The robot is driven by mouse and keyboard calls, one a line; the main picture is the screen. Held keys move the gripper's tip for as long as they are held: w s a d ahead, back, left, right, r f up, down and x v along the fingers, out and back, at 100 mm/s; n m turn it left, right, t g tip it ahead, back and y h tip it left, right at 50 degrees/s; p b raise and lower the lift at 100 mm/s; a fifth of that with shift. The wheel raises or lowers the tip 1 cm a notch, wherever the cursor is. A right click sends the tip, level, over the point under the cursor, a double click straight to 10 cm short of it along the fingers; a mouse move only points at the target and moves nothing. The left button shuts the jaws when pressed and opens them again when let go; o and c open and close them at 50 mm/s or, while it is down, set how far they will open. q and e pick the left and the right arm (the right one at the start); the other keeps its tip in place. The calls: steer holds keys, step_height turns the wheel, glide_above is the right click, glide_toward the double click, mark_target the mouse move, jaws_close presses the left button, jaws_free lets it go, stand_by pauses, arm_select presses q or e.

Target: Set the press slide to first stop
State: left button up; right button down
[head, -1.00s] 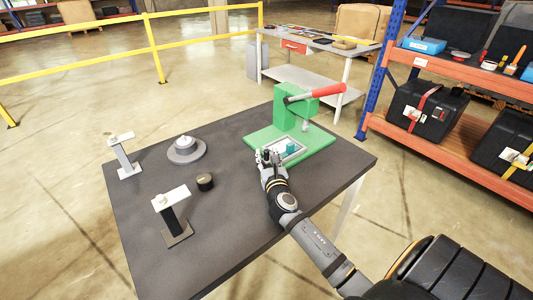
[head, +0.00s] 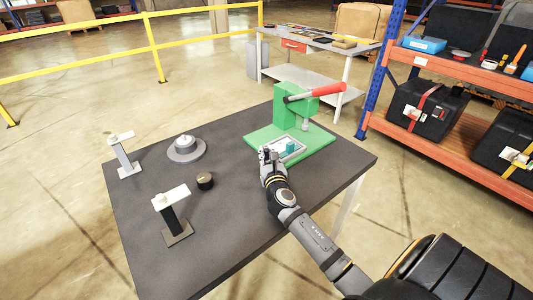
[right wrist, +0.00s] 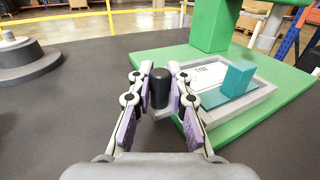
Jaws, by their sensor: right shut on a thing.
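The green press (head: 290,115) with its red-tipped lever stands at the back right of the dark table. A grey-framed slide tray (head: 299,153) lies on its green base, with a teal block (head: 291,147) and a white printed plate on it. These also show in the right wrist view, the tray (right wrist: 262,95) right of the fingers. My right gripper (head: 267,154) is at the tray's front left corner. In the right wrist view it (right wrist: 160,90) is shut on an upright black knob (right wrist: 160,86). My left gripper is not in view.
On the table's left are two small stands (head: 174,215) (head: 123,155), a round grey fixture (head: 186,150) and a black cylinder (head: 205,181). The table's front middle is clear. An orange shelf rack (head: 460,125) stands close on the right.

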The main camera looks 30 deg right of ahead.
mark_target(287, 148)
steer(key=d, duration=0.8)
steer(key=shift+w+d+f, duration=0.2)
steer(key=shift+w+d, duration=0.1)
steer(key=shift+w, duration=0.1)
steer(key=c, duration=1.7)
jaws_free()
steer(key=o, duration=0.4)
steer(key=shift+s+r, duration=0.15)
steer(key=shift+s, duration=0.1)
steer(key=shift+w, duration=0.1)
steer(key=shift+a, duration=0.1)
steer(key=v, duration=1.2)
